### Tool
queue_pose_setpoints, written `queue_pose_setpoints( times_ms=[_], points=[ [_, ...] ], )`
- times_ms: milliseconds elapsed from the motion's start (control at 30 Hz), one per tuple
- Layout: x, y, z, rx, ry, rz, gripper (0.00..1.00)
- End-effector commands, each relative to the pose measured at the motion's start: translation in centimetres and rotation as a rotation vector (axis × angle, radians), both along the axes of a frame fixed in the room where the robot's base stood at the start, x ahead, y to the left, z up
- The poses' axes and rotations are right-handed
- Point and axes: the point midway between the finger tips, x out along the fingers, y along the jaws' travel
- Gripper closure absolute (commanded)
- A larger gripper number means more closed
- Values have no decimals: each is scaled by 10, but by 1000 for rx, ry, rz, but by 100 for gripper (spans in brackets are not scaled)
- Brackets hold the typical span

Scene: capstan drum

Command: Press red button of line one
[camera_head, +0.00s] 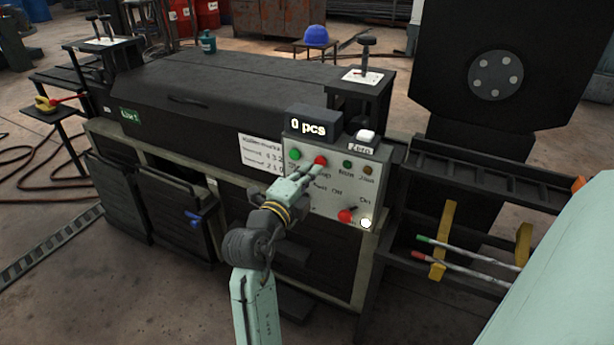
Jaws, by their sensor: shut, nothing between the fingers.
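The red button (320,160) sits in the upper row of a light grey control panel (331,205) on the front of the dark machine. A small green sign (130,115) that seems to read "Line 1" is on the machine's left part. My gripper (318,173) is shut and empty, with its fingertips just below the red button. I cannot tell whether they touch the button or the panel. My gripper covers part of the panel's left side and some of its lettering.
A green button (294,155) is left of the red one; a dark green (347,165) and an amber button (367,170) are to the right. A red knob (345,216) and white lamp (366,223) sit lower. A counter (314,127) reading "0 pcs" stands on top.

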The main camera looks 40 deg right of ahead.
Motion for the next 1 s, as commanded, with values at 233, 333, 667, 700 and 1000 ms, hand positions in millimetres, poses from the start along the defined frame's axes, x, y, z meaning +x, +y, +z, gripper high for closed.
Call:
queue_pose_setpoints(
  times_ms=[233, 333, 667, 700, 1000],
  points=[
    [-21, 58, -3, -1, -2, 6, 100],
    [-28, 74, -3, 0, -2, 6, 100],
    [-37, 94, 0, -1, 1, 2, 100],
    [-37, 94, 0, -1, 1, 2, 100],
    [-37, 94, 0, -1, 0, 2, 100]
  ],
)
